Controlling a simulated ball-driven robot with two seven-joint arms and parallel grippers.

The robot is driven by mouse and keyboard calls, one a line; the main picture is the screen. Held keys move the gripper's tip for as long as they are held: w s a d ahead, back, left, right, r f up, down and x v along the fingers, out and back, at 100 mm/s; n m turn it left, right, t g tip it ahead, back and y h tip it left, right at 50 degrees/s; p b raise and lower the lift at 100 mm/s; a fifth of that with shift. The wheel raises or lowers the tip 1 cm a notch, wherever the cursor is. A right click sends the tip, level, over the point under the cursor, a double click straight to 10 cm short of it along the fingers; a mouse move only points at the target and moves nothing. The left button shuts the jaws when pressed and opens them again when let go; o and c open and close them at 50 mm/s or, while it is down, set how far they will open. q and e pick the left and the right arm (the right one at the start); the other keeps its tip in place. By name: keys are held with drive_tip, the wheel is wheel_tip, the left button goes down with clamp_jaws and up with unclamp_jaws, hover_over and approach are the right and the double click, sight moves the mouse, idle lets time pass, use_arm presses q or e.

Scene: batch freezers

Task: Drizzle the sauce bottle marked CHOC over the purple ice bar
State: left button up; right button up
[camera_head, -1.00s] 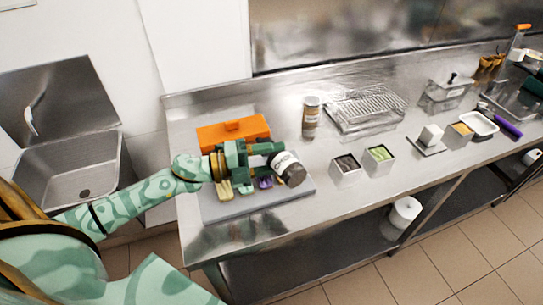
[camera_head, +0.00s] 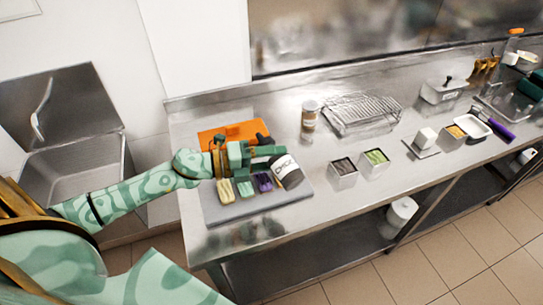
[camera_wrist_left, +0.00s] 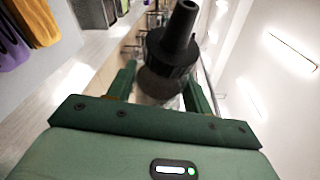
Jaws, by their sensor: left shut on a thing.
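My left gripper (camera_head: 266,157) is shut on a sauce bottle (camera_head: 286,170) with a dark body and a white label; the lettering is too small to read. In the left wrist view its black cap and nozzle (camera_wrist_left: 174,45) stick out beyond the fingers. The bottle is tilted above the right part of a grey board. The purple ice bar (camera_head: 264,183) lies on that board (camera_head: 250,208), below and left of the bottle, partly beneath the gripper. A yellow bar (camera_head: 225,191) and a paler yellow-green bar (camera_head: 245,189) lie to its left. My right gripper is not in view.
An orange object (camera_head: 228,131) lies behind the board. A lidded jar (camera_head: 310,115) and wire rack (camera_head: 362,112) stand farther back. Two small tubs, one dark-filled (camera_head: 344,174) and one green-filled (camera_head: 375,164), stand to the right. A sink (camera_head: 70,172) is at left.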

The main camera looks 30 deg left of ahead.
use_arm(q)
drive_tip(key=shift+r+m+y+p, duration=0.5)
drive_tip(key=shift+r+m+p, duration=0.4)
drive_tip(key=shift+p, duration=0.5)
drive_tip(key=shift+f, duration=0.1)
drive_tip(key=shift+r+m+p, duration=0.55)
drive_tip(key=shift+m+p, duration=0.05)
drive_tip(key=shift+p, duration=0.45)
drive_tip(key=r+m+y+p, duration=0.1)
drive_tip(key=m+p, duration=0.1)
drive_tip(key=p, duration=0.3)
drive_tip(key=shift+r+y, duration=0.3)
drive_tip(key=shift+y, duration=0.1)
drive_tip(key=shift+m, duration=0.3)
